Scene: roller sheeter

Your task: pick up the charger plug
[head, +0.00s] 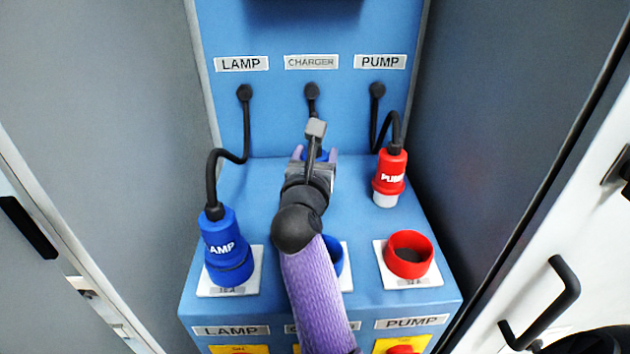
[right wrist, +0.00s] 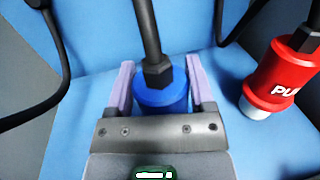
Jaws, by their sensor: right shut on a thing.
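The charger plug is blue with a black cable gland; it shows between my fingers in the right wrist view (right wrist: 163,98). In the head view it is mostly hidden behind my right gripper (head: 316,155). My right gripper's purple fingers are shut on the plug's sides, one on each side, in the right wrist view (right wrist: 160,85). The plug's lower end is hidden, so I cannot tell if it touches the panel. The blue charger socket (head: 335,256) is partly covered by my arm. My left gripper is not in view.
The blue lamp plug (head: 222,240) sits in the left socket. The red pump plug (head: 389,178) stands on the panel to the right, beside its empty red socket (head: 408,254). Black cables hang from the back panel. Grey walls (head: 110,90) flank the panel.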

